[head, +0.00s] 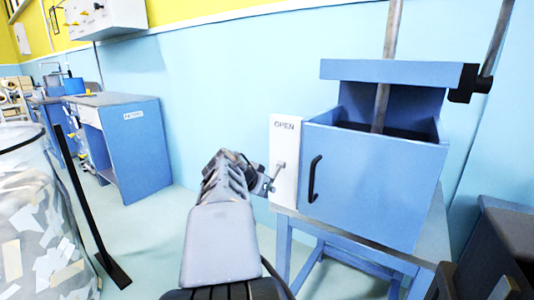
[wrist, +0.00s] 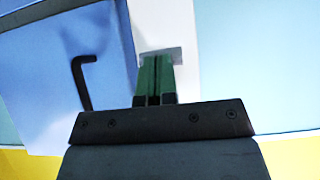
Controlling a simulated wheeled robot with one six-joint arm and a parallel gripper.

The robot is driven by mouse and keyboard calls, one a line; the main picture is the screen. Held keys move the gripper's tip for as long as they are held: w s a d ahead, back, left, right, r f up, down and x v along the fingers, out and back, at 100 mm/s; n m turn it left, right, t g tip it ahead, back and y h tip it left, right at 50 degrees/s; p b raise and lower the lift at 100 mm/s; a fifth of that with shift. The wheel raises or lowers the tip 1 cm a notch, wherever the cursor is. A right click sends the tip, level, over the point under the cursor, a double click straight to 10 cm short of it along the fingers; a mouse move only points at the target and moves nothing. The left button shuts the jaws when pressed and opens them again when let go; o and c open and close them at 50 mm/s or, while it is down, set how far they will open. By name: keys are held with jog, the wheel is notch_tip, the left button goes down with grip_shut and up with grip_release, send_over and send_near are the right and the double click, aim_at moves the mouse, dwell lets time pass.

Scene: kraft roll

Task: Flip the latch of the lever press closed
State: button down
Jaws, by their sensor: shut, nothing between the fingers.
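The lever press (head: 375,185) is a blue box with a black door handle (head: 314,178), standing on a grey-topped blue stand. A white panel (head: 285,158) marked OPEN is at its left side. A small metal latch (head: 277,172) shows on this panel. My gripper (head: 268,184) is in front of the panel, at the latch's lower left; whether it touches the latch I cannot tell. In the wrist view my gripper's green fingers (wrist: 155,78) are together and empty, pointing at a small grey plate (wrist: 162,54) on the white panel. The black handle also shows there (wrist: 82,82).
A metal lever (head: 497,35) rises at the press's upper right. A blue desk (head: 135,148) stands by the wall at left. A clear bin of paper scraps (head: 35,215) is at far left, beside a black post. A dark object (head: 495,250) is at lower right.

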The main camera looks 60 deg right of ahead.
jog(key=shift+f, duration=0.25)
dwell(0.3)
jog(key=p+v, duration=0.2)
jog(key=v, duration=1.2)
jog(key=shift+a+f, duration=0.25)
jog(key=shift+a, duration=0.1)
jog(key=shift+w, duration=0.1)
